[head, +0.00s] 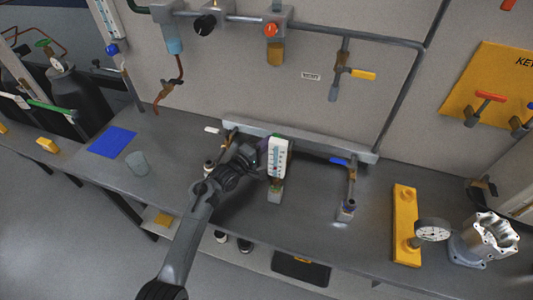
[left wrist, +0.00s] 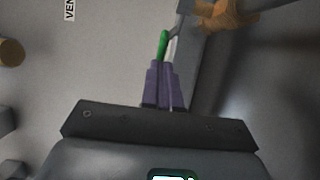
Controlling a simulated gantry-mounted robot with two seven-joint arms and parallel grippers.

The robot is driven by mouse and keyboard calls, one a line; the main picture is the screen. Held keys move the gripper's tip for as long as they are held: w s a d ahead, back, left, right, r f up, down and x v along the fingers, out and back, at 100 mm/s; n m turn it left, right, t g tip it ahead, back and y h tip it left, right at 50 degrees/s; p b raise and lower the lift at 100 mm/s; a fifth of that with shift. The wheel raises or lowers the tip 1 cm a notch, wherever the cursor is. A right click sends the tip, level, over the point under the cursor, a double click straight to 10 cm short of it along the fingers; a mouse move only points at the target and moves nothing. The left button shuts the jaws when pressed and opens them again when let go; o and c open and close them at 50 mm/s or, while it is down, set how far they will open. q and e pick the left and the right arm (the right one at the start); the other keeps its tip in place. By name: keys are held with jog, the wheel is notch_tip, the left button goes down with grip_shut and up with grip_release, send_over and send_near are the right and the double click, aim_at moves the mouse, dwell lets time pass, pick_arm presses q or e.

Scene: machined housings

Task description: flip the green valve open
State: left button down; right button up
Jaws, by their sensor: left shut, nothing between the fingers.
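The green valve handle (left wrist: 163,45) shows in the left wrist view as a narrow green lever just beyond the fingertips. In the head view only a small bit of green shows above the white gauge, mostly hidden. My left gripper (left wrist: 164,68) has its purple fingers together with nothing between them, right at the near end of the green lever. I cannot tell whether they touch it. In the head view my left arm reaches from the bottom to the bench rack, and its fingertips are hidden behind the white gauge. My right gripper is in no view.
The white gauge (head: 277,158) stands on the bench close to my left gripper. A blue-handled valve (head: 340,161) is to its right and a white-handled one (head: 213,130) to its left. A brass-coloured fitting (left wrist: 228,16) is near the lever.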

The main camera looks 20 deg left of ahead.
pick_arm(q)
jog(key=p+v, duration=0.2)
jog(key=v, duration=0.9)
jog(key=shift+p, duration=0.3)
jog(key=shift+w, duration=0.1)
